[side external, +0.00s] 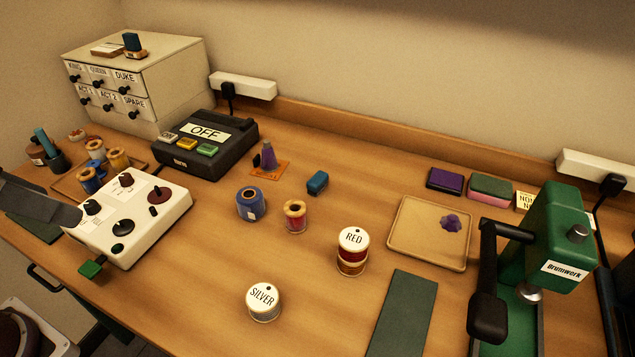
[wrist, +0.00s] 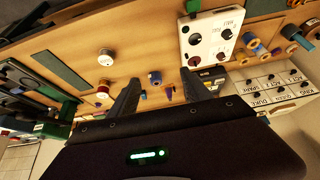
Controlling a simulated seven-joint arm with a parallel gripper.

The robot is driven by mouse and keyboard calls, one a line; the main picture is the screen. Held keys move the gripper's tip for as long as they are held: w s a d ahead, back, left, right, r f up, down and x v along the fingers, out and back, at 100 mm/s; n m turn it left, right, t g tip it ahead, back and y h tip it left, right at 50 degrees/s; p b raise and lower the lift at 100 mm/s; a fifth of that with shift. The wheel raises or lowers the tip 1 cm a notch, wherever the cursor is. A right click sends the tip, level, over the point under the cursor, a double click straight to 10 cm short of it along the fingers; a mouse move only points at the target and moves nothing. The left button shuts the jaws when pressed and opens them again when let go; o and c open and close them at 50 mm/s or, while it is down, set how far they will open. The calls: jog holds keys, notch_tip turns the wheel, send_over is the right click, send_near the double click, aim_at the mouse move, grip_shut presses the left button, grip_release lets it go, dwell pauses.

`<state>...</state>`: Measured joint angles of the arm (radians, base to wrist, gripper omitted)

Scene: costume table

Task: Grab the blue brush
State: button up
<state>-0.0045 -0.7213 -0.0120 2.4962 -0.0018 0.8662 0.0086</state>
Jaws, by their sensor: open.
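No blue thing here shows clear bristles, so I cannot tell for sure which is the brush. A small blue block-shaped thing (side external: 317,182) lies on the middle of the table; it also shows in the wrist view (wrist: 143,95), close to one finger. A teal upright piece (side external: 43,140) stands by a dark holder at the far left. A blue-topped piece (side external: 132,42) stands on the drawer box. My gripper (wrist: 165,84) is open and empty, with its fingers wide apart above the table.
A blue tape roll (side external: 251,204), a thread spool (side external: 295,217) and a purple cone (side external: 268,156) stand near the blue block. The front middle table is mostly bare.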

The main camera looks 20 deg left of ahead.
jog(key=w+d+f+m, duration=0.2)
jog(key=w+d, duration=0.1)
jog(key=w, duration=0.7)
jog(key=m+t+h, duration=0.1)
jog(key=t+h, duration=0.3)
jog(key=h, duration=0.1)
send_near(314, 179)
jog(key=s+d+r, duration=0.2)
jog(key=s+d, duration=0.1)
jog(key=shift+d+r, duration=0.15)
jog(key=shift+r, duration=0.25)
jog(key=w+f+n, duration=0.1)
jog(key=w+f+n+t, duration=0.1)
jog(key=f, duration=0.1)
jog(key=w+f+t+y, duration=0.1)
jog(key=shift+w+a+f+n, duration=0.2)
jog(key=shift+a+f+n, duration=0.1)
jog(key=shift+a+n, duration=0.1)
jog(key=shift+w+a+f+y, duration=0.1)
jog(key=shift+w+f+y, duration=0.1)
jog(key=shift+f+y, duration=0.1)
jog(key=x, duration=0.7)
jog(key=shift+w+a+r, duration=0.1)
jog(key=shift+a, duration=0.15)
grip_shut()
